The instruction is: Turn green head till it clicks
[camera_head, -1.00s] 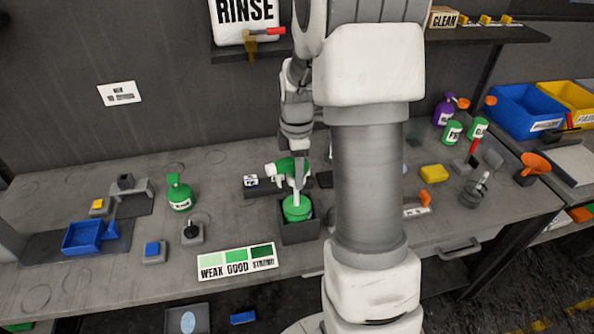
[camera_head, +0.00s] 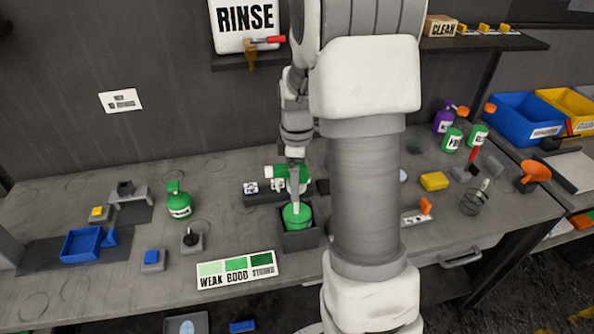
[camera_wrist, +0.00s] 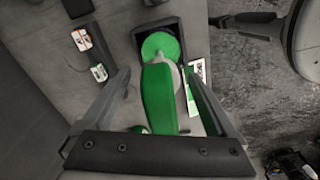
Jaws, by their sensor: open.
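The green spray head (camera_wrist: 160,97) lies lengthwise between the two fingers of my open gripper (camera_wrist: 157,76) in the wrist view. A gap shows on each side of it, and a pale part runs along its right. Below it is the green bottle (camera_wrist: 152,46), in a dark square holder (camera_wrist: 182,28). In the head view the green head (camera_head: 271,171) is above the bottle (camera_head: 297,217) in the holder (camera_head: 301,240), partly covered by my gripper (camera_head: 295,190). I cannot tell how the head meets the bottle's neck.
Small labelled parts sit in a dark rack (camera_head: 258,198) behind the holder. Another green spray bottle (camera_head: 179,202) stands to the left. A WEAK/GOOD/STRONG card (camera_head: 237,269) lies in front. A blue tray (camera_head: 82,245) is far left.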

